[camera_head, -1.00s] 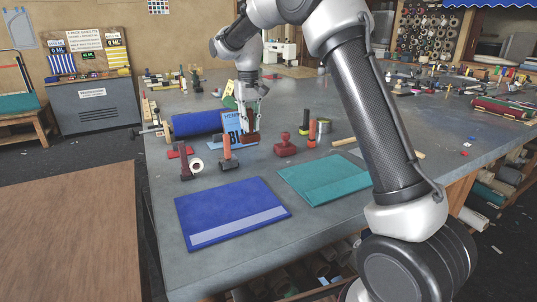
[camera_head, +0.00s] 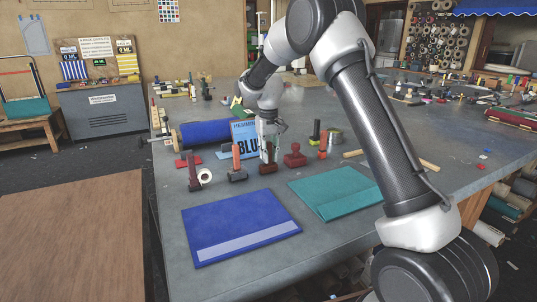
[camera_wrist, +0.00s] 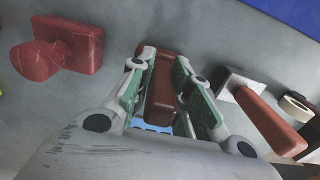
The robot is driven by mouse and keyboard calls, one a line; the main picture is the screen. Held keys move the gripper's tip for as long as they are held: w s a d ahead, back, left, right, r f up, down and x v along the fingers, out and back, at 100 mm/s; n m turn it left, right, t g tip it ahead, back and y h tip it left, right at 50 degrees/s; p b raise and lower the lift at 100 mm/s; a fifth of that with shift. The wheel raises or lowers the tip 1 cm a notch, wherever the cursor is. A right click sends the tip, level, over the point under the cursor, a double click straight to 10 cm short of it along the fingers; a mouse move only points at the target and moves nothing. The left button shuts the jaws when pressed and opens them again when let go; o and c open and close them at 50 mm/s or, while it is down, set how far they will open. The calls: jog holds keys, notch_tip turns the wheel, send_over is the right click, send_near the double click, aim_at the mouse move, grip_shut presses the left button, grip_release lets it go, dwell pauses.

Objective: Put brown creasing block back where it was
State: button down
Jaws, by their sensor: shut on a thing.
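The brown creasing block (camera_head: 268,169) is between the fingers of my gripper (camera_head: 269,153), low over the grey table. In the wrist view the block (camera_wrist: 161,85) sits between the two green-padded fingers (camera_wrist: 160,92), which are shut on it. The fingers cover its sides. Whether its underside touches the table is hard to tell. A dark red stamp (camera_head: 295,156) stands just right of the block, apart from it. A tool with an orange-brown handle (camera_head: 237,162) stands just left of it.
The blue card with lettering (camera_head: 243,137) stands behind my gripper, by a blue roll (camera_head: 205,133). A blue folded cloth (camera_head: 240,225) and a teal one (camera_head: 335,193) lie in front. A white tape roll (camera_head: 205,176) and a second handled tool (camera_head: 193,174) are at left.

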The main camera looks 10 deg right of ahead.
jog(key=shift+f, duration=0.1)
jog(key=c, duration=1.3)
grip_release()
